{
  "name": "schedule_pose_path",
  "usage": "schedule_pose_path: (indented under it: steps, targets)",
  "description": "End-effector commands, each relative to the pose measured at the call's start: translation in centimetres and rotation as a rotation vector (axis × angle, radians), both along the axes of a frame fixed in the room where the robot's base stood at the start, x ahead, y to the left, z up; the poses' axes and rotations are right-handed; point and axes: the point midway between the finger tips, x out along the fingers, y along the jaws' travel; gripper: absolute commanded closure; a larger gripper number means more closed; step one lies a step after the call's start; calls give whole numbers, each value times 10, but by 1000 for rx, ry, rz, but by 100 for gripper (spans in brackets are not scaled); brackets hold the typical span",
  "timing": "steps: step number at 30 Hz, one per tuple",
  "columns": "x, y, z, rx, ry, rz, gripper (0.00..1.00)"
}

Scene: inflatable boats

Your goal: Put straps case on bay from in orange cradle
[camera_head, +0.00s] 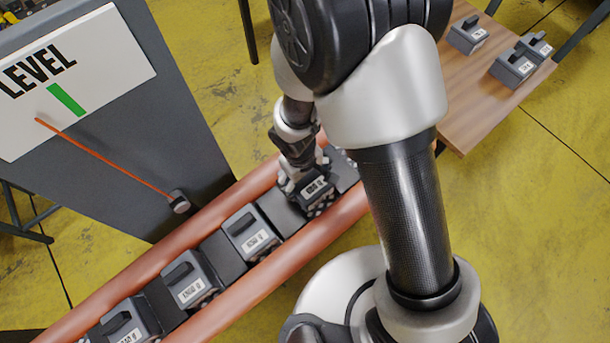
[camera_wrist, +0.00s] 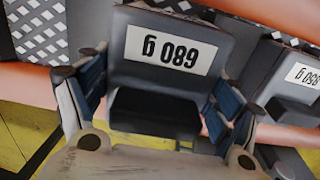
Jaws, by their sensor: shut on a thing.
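My gripper (camera_head: 308,182) is shut on a grey case (camera_head: 320,192) with a white label, in the row between two orange tubes (camera_head: 300,238). In the wrist view the fingers (camera_wrist: 155,105) grip the case's dark handle from both sides. The case (camera_wrist: 130,77) has its label upside down, apparently reading 680 g. I cannot tell whether it still rests on the strip below. No visible label says straps. More grey labelled cases (camera_head: 250,234) stand in the row to the lower left; one (camera_wrist: 290,85) also shows at the right of the wrist view.
A wooden table (camera_head: 480,105) at the upper right bears a few grey cases (camera_head: 514,67); its near part is bare. A dark panel (camera_head: 140,165) with a LEVEL sign (camera_head: 75,75), green mark and slanting orange pointer (camera_head: 105,157) stands left of the tubes.

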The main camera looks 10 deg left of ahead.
Motion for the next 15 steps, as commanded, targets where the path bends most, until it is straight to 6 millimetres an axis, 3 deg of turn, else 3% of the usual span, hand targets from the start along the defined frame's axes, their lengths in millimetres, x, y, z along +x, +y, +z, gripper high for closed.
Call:
schedule_pose_path:
  steps: [15]
  targets:
    - [3,-2,-32,-1,-1,1,65]
